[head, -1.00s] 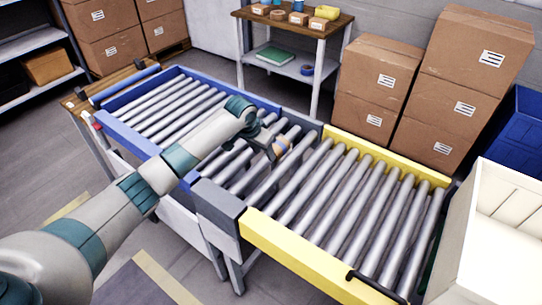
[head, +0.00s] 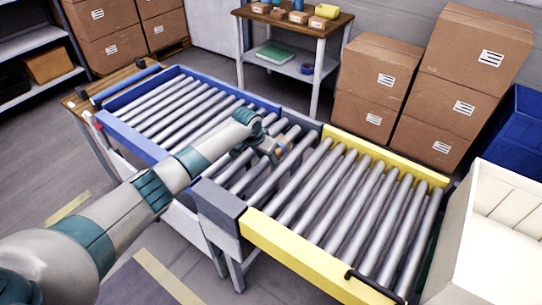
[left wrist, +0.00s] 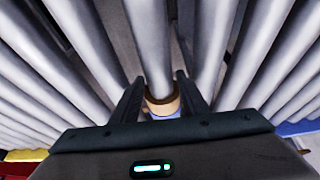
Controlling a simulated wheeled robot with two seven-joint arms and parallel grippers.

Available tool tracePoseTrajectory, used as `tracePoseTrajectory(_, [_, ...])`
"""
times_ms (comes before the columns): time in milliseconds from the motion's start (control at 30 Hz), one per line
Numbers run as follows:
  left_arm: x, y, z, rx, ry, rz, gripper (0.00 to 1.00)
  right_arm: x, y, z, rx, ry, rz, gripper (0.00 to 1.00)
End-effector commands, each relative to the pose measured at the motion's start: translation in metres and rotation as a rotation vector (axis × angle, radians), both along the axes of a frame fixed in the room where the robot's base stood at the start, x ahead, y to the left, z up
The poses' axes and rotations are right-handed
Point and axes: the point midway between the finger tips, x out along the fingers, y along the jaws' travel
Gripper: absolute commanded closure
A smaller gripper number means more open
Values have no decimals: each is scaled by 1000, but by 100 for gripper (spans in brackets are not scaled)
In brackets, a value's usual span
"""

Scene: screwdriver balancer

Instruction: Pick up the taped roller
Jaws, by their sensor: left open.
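The taped roller shows in the left wrist view as a grey metal roller (left wrist: 152,45) with a tan tape band (left wrist: 162,104) and a bit of blue below it. My left gripper also shows in the left wrist view (left wrist: 158,80). Its two dark fingers stand open, one on each side of the taped roller. Contact cannot be told. My right gripper is not in view.
Neighbouring rollers (head: 345,195) lie close on both sides. The yellow side rail (head: 300,258) and blue frame (head: 130,138) edge the conveyor. A wooden-topped table (head: 275,20) and stacked cardboard boxes (head: 375,85) stand behind. A pale bin (head: 480,260) is at the right.

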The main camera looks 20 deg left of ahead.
Motion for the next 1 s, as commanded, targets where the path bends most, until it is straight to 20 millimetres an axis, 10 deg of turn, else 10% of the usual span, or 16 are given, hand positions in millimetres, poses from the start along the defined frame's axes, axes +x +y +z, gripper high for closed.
tracePoseTrajectory(100, [0, 0, 0, 0, 0, 0, 62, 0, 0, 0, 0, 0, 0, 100])
tracePoseTrajectory(267, [0, 0, 0, 0, 0, 0, 100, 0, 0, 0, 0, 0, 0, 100])
tracePoseTrajectory(1000, [1, -7, 45, -3, -6, -4, 100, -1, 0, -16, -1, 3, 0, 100])
